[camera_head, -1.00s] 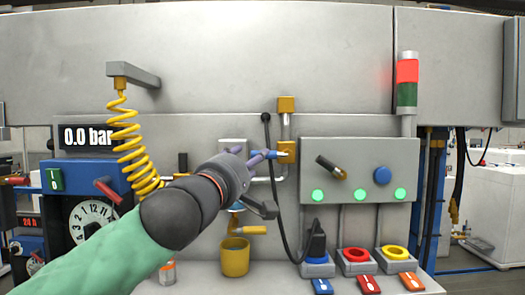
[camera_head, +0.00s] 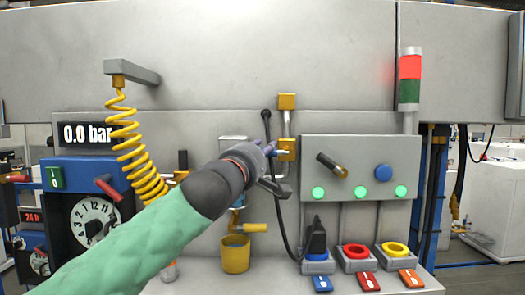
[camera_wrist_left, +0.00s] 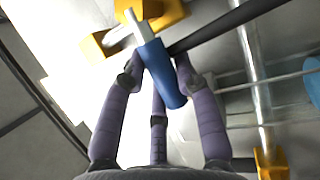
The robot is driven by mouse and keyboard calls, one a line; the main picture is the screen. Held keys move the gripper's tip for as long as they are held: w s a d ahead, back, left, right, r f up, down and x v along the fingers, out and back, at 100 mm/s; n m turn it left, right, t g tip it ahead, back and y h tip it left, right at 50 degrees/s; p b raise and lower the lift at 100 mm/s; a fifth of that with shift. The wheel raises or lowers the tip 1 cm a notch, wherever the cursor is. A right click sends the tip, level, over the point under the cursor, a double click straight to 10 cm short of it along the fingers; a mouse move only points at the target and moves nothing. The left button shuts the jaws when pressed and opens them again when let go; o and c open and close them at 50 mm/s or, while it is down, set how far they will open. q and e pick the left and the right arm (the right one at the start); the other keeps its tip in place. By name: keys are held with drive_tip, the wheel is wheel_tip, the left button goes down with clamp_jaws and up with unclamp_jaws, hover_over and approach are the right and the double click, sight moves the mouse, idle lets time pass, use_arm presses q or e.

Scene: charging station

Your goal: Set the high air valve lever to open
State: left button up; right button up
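The high air valve (camera_head: 287,149) is a yellow block on a grey vertical pipe, left of the grey control panel. Its blue lever (camera_wrist_left: 160,73) shows in the left wrist view, on a pale metal stem beside the yellow valve body (camera_wrist_left: 153,12). My left gripper (camera_head: 270,151) is at this lever and hides much of it in the head view. In the left wrist view my left gripper's fingers (camera_wrist_left: 158,72) are on both sides of the blue lever, very close to it. I cannot tell whether they press on it. My right gripper is out of view.
A black hose (camera_head: 274,185) hangs close by the valve and crosses behind the lever in the wrist view. A lower yellow valve handle (camera_head: 256,227), a yellow cup (camera_head: 236,256) and a coiled yellow hose (camera_head: 128,140) are nearby. The display (camera_head: 88,135) reads 0.0 bar.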

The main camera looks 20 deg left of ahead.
use_arm(q)
clamp_jaws()
